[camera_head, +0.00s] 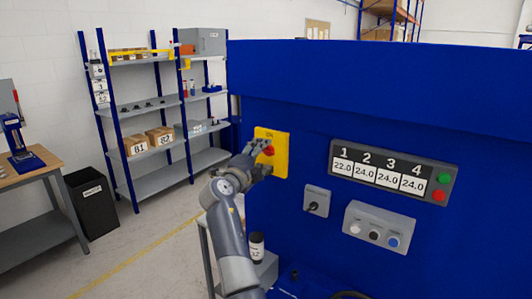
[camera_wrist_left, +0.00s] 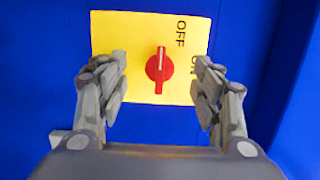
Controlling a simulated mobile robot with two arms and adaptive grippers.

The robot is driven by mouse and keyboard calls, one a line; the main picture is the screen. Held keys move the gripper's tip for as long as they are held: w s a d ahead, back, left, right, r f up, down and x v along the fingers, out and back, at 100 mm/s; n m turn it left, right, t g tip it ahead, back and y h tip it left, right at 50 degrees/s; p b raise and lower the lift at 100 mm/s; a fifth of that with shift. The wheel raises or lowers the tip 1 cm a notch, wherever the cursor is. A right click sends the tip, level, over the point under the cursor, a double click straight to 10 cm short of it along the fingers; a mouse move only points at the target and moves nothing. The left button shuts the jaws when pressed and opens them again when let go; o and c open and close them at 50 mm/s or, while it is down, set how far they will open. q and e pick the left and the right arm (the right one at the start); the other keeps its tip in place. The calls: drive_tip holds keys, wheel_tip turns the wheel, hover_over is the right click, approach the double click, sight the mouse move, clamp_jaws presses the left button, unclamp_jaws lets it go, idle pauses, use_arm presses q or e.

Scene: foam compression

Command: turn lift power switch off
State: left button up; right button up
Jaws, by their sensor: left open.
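The lift power switch is a red rotary knob (camera_head: 268,150) on a yellow plate (camera_head: 282,142) fixed to the blue panel. In the left wrist view the red knob (camera_wrist_left: 159,68) sits near the middle of the yellow plate (camera_wrist_left: 130,28). Its handle lies up-down in that picture, with the upper end toward the OFF side. The ON label is partly covered by a finger. My left gripper (camera_wrist_left: 160,66) is open, one finger on each side of the knob, with visible gaps. In the head view my left gripper (camera_head: 258,163) partly covers the plate. My right gripper is out of view.
Right of the switch on the blue panel are a number display (camera_head: 390,173), a small grey switch box (camera_head: 316,201) and a button box (camera_head: 378,228). A black-topped bottle (camera_head: 257,246) stands below. Shelves (camera_head: 160,110) and a black bin (camera_head: 91,205) stand at left.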

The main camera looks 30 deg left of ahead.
use_arm(q)
drive_tip(key=s, duration=0.6)
drive_tip(key=shift+s+a, duration=0.25)
drive_tip(key=shift+s, duration=0.05)
idle(0.5)
